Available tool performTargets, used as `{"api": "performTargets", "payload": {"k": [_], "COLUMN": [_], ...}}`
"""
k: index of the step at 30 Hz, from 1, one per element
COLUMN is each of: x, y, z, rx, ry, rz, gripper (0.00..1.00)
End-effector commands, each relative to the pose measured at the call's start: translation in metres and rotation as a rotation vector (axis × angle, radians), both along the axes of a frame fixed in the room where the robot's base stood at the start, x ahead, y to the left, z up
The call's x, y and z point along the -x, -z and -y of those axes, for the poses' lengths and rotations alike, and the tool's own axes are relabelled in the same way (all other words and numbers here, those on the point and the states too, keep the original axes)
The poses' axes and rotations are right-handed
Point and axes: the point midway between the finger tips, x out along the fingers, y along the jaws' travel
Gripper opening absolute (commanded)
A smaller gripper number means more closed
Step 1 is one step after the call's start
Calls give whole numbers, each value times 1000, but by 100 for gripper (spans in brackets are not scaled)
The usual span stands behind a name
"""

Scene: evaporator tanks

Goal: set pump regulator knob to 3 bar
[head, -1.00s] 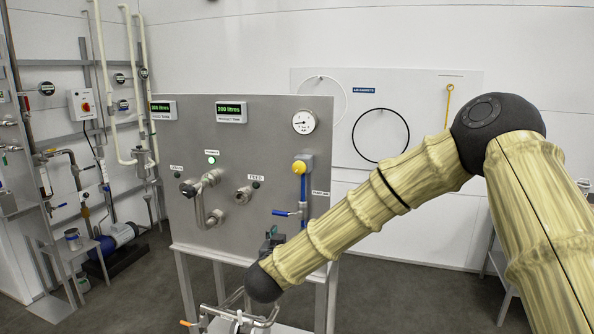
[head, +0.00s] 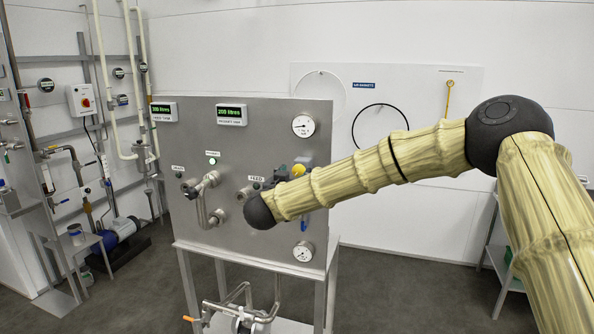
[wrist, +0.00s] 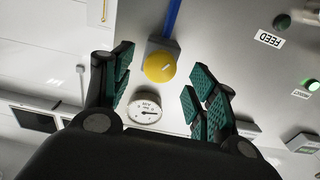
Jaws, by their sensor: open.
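The yellow regulator knob (wrist: 160,67) is on the grey panel, at the end of a blue pipe (wrist: 172,17). In the wrist view it lies between my open gripper's fingers (wrist: 157,85), with space on both sides and nothing held. In the head view the yellow knob (head: 304,162) is partly hidden behind my arm. A round white gauge (wrist: 145,111) shows beyond the knob in the wrist view, and the upper gauge (head: 303,126) shows in the head view. The gauge numbers are too small to read.
A shelf frame (head: 490,240) stands at the right. Floor is open in front.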

Motion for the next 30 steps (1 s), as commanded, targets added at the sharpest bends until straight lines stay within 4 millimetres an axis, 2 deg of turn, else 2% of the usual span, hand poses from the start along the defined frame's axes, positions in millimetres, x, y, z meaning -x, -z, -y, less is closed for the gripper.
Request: {"api": "performTargets", "payload": {"k": [6, 17, 20, 25, 30], "x": [-19, -23, -22, -22, -22], "y": [0, 1, 1, 1, 1], "z": [6, 7, 7, 7, 7], "rx": [-1, 0, 0, 0, 0], "ry": [-1, -1, -1, -1, -1], "rz": [-1, 0, 0, 0, 0], "gripper": [58, 58, 44, 13, 13]}}
